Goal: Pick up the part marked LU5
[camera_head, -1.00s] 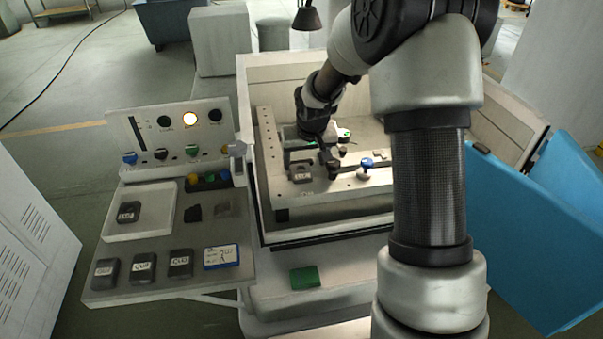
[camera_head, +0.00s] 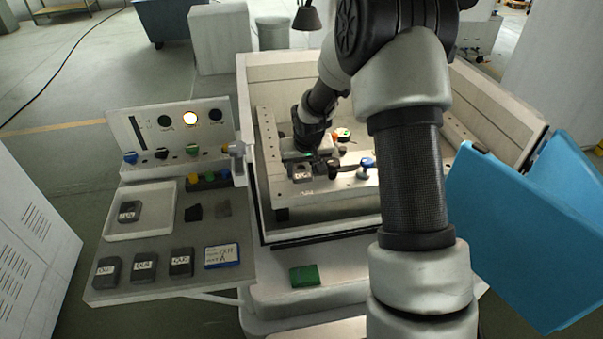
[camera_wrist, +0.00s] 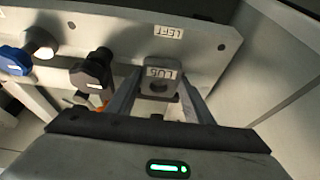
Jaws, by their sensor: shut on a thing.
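The part marked LU5 (camera_wrist: 158,78) is a small dark grey block with a white label and a hole. It shows upside down in the wrist view, at the rail beside the LEFT label (camera_wrist: 167,33). In the head view the part (camera_head: 301,173) is at the left of the machine's work area. My gripper (camera_wrist: 160,88) has one finger on each side of the part and is shut on it. In the head view my gripper (camera_head: 304,160) is partly hidden by my wrist. I cannot tell whether the part touches the rail.
A black-handled clamp (camera_wrist: 92,73) and a blue knob (camera_wrist: 15,60) stand close beside my gripper. Tank walls (camera_head: 262,170) surround the work area. A side shelf (camera_head: 205,281) holds labelled grey blocks and a white tray (camera_head: 163,225). A green block (camera_head: 304,276) lies in front.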

